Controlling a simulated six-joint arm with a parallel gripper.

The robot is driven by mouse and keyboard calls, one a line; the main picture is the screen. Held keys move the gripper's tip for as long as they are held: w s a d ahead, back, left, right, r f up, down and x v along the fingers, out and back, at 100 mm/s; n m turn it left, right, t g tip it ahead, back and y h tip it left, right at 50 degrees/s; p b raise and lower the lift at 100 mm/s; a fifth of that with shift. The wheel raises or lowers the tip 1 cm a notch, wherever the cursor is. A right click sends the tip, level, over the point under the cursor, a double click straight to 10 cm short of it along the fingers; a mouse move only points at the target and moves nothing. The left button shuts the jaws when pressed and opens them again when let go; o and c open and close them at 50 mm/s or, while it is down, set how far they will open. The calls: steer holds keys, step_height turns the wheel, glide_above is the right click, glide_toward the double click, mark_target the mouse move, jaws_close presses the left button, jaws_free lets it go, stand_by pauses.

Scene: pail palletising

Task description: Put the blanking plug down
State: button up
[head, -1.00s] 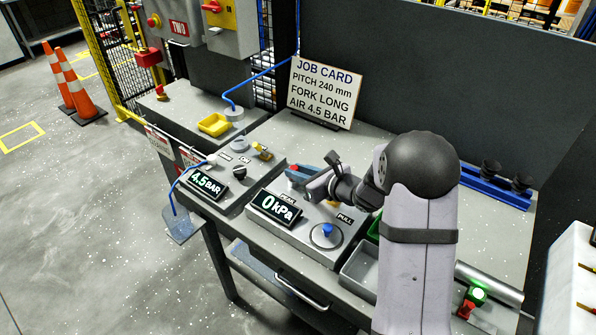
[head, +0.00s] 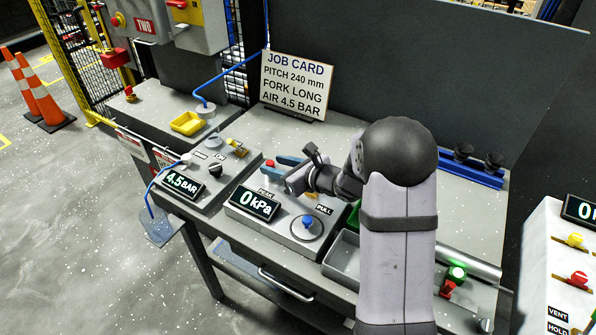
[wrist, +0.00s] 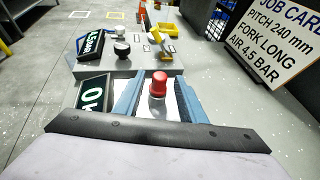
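The plug (wrist: 158,85) has a red cap on a short metal body and stands upright. In the head view its red top (head: 268,163) shows at the back of the test box marked PEAK and PULL. My gripper (wrist: 158,80) has its two blue fingers on either side of the plug. Bright metal shows between the fingers, with narrow gaps beside the plug, so the fingers look open and apart from it. The plug's foot is partly hidden by my gripper in both views.
The test box shows a 0 kPa display (head: 254,203) and a blue knob (head: 308,222). A 4.5 BAR panel (head: 185,182) stands to its left. The job card (head: 296,85) is behind.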

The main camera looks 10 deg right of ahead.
steer(key=b+v, duration=0.2)
steer(key=v, duration=0.9)
steer(key=shift+f, duration=0.1)
